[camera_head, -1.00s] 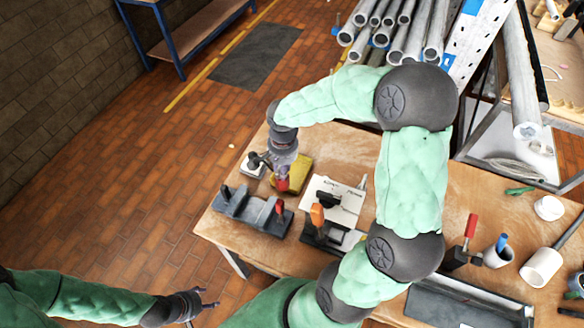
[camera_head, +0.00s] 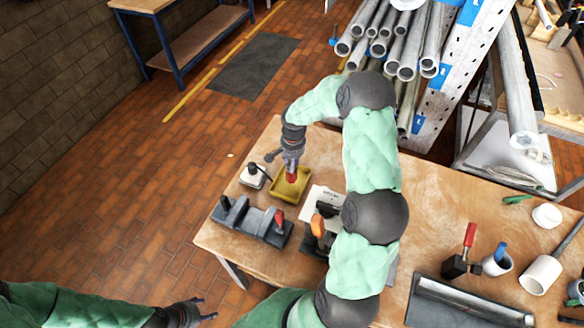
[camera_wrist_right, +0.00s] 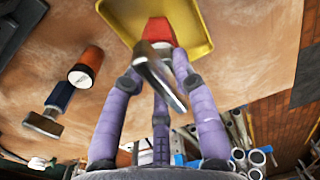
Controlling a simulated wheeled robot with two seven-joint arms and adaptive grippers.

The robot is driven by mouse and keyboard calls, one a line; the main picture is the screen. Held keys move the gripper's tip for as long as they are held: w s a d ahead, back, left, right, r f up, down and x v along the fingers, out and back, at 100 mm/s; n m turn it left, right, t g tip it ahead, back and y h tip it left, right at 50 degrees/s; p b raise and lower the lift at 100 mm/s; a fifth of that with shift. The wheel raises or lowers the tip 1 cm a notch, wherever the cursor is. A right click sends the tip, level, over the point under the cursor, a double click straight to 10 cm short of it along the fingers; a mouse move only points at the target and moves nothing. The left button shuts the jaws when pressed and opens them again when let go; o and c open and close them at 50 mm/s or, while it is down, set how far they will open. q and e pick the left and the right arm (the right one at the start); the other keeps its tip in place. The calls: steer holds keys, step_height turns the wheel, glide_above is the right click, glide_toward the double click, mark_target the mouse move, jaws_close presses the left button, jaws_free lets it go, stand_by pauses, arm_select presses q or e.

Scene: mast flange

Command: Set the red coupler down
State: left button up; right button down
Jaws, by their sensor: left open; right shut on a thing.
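The red coupler (camera_head: 291,177) is in my right gripper (camera_head: 291,164), which points down over the yellow tray (camera_head: 304,191) at the far left of the bench. In the right wrist view, the gripper's purple fingers close around the coupler (camera_wrist_right: 158,31), and the yellow tray (camera_wrist_right: 197,47) lies behind it. A grey metal piece (camera_wrist_right: 158,75) crosses in front of the coupler there. I cannot tell whether the coupler touches the tray floor. My left gripper (camera_head: 204,309) is open and empty, low over the floor left of the bench.
A grey fixture (camera_head: 250,218) stands in front of the tray, and a small white-based device (camera_head: 253,175) is to its left. An orange-handled clamp (camera_head: 318,228) and a white plate (camera_head: 325,203) are close on the right. A red-handled clamp (camera_head: 469,236) stands further right.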

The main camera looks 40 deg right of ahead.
steer(key=shift+w+d+f, duration=0.15)
steer(key=shift+f, duration=1.6)
steer(key=shift+f, duration=0.1)
steer(key=c, duration=1)
jaws_free()
steer(key=r, duration=1.2)
steer(key=shift+s+d+r, duration=0.1)
steer(key=shift+s, duration=0.1)
